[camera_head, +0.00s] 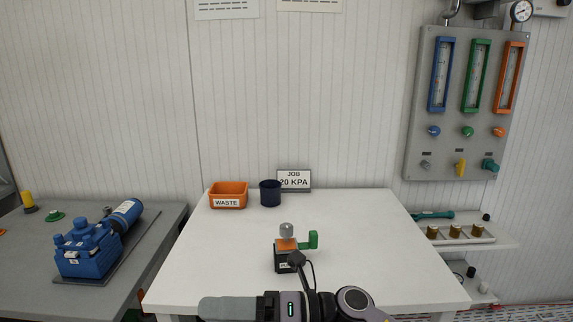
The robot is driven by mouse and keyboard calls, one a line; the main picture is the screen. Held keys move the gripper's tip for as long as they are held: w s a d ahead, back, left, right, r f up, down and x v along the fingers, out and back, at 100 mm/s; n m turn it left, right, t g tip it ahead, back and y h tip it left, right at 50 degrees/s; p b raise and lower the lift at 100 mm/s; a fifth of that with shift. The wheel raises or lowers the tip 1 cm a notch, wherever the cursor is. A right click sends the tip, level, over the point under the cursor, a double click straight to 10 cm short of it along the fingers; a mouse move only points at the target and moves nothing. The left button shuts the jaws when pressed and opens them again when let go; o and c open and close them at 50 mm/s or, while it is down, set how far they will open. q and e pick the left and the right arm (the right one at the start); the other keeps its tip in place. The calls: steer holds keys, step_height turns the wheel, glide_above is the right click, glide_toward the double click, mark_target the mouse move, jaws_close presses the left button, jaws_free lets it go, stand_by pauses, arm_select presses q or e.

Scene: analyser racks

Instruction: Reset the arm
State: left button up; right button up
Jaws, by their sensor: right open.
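My right gripper (228,309) lies across the bottom edge of the head view, in front of the white table's near part, and points left. Its jaws are open and I see nothing between them. Its lower side is cut off by the frame. Behind it on the table stands a small black and orange device (286,244) with a grey knob on top and a green handle at its right. A dark part with a cable on my right wrist overlaps the device's lower front, so I cannot tell whether they touch. My left gripper is not in view.
The white table (370,235) is clear around the device. A blue pump (88,249) sits on the left bench. A gauge panel (466,152) hangs at right.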

steer(key=w+d+f+m+t+h, duration=0.1)
steer(key=d+f+m+t+h, duration=0.55)
steer(key=m, duration=0.95)
steer(key=w+d+f+m+t+h, duration=0.1)
steer(key=d+f+m+t+h, duration=0.2)
steer(key=d+f+m+t, duration=0.75)
steer(key=s+d+f+m+g+h+p, duration=0.1)
steer(key=s+d+f+m+g+h, duration=0.1)
steer(key=s+d+f+m, duration=0.3)
steer(key=s+d+f+m+g+h+p, duration=0.2)
steer(key=s+d+f+m+h, duration=0.3)
steer(key=s+m, duration=0.5)
steer(key=shift+s+d+f+g, duration=0.3)
steer(key=shift+s+d+f, duration=0.05)
steer(key=shift+d, duration=0.8)
